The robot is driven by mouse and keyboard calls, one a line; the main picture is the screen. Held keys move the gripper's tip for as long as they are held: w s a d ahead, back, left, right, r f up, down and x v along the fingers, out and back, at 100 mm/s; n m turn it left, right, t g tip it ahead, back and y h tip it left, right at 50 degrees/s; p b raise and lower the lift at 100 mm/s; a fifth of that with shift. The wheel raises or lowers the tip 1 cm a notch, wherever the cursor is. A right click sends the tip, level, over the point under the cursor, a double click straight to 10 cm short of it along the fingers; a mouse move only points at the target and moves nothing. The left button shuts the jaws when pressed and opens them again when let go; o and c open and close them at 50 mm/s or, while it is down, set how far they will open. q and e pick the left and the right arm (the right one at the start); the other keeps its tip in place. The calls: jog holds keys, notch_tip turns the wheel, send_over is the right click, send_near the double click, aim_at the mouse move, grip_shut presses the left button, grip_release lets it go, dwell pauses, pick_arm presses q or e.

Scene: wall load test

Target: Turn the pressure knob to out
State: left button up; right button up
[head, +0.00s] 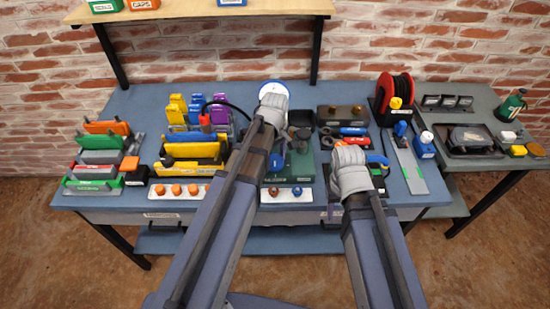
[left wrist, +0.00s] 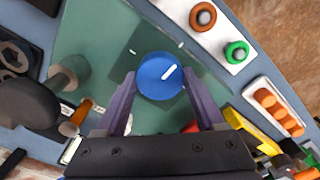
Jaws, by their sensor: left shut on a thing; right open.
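The blue round knob (left wrist: 158,76) sits on a green plate (left wrist: 88,30) in the left wrist view. Its white pointer line slants toward the upper right of that view. Short white marks show on the plate around it; I cannot read any lettering. My left gripper (left wrist: 160,82) has one purple finger on each side of the knob and is shut on it. In the head view the left arm crosses in front of the green unit (head: 301,168) and hides much of it. My right gripper (head: 372,176) is open over the right-middle of the bench, its fingers largely hidden by its wrist.
A white panel with orange and green rings (left wrist: 225,32) lies close beside the knob plate. Orange knobs (head: 176,190) and yellow blocks (head: 193,152) stand left; a red hose reel (head: 397,90) and blue bottle (head: 425,146) stand right. A brick wall is behind.

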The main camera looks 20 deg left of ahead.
aim_at(275, 160)
pick_arm(q)
jog(key=shift+n, duration=0.4)
jog(key=o, duration=1.4)
jog(key=shift+c, duration=0.2)
notch_tip(275, 160, up, 8)
jog(key=p, duration=0.8)
jog(key=shift+f, duration=0.1)
